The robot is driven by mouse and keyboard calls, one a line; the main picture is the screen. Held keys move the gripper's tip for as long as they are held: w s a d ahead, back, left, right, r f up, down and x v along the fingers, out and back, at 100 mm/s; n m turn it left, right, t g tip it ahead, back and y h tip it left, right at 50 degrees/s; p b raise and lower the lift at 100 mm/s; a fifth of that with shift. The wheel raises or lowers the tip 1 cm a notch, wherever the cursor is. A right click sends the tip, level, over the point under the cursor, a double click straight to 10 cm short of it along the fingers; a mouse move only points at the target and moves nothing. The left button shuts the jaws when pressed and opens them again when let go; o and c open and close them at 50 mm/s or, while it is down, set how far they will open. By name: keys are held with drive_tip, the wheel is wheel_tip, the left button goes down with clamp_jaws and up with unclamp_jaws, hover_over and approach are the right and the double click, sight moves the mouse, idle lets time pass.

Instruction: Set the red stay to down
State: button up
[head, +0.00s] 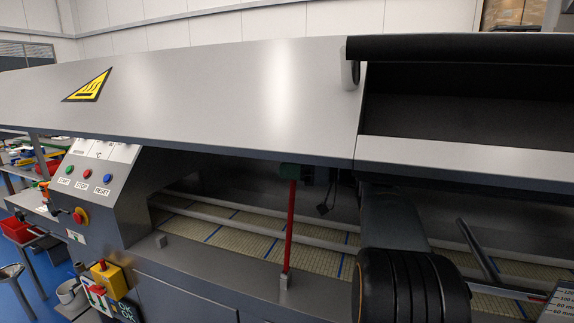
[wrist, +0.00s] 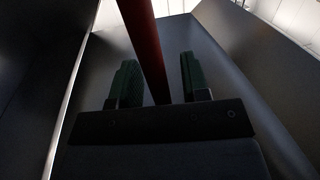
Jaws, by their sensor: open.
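The red stay (head: 291,225) is a thin red rod, standing nearly upright under the hood. In the wrist view, my gripper (wrist: 158,80) is open, with a green finger on each side of the red stay (wrist: 143,45). The rod appears in the gap, apart from both fingers.
The large grey hood (head: 200,100) with a yellow warning sign (head: 88,85) is above the opening. A conveyor bed (head: 250,240) runs beneath it. A control panel (head: 90,190) with coloured buttons and a yellow switch box (head: 108,279) stand at the left.

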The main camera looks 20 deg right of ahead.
drive_tip(key=shift+w+a, duration=0.2)
drive_tip(key=shift+a, duration=0.1)
clamp_jaws()
idle(0.5)
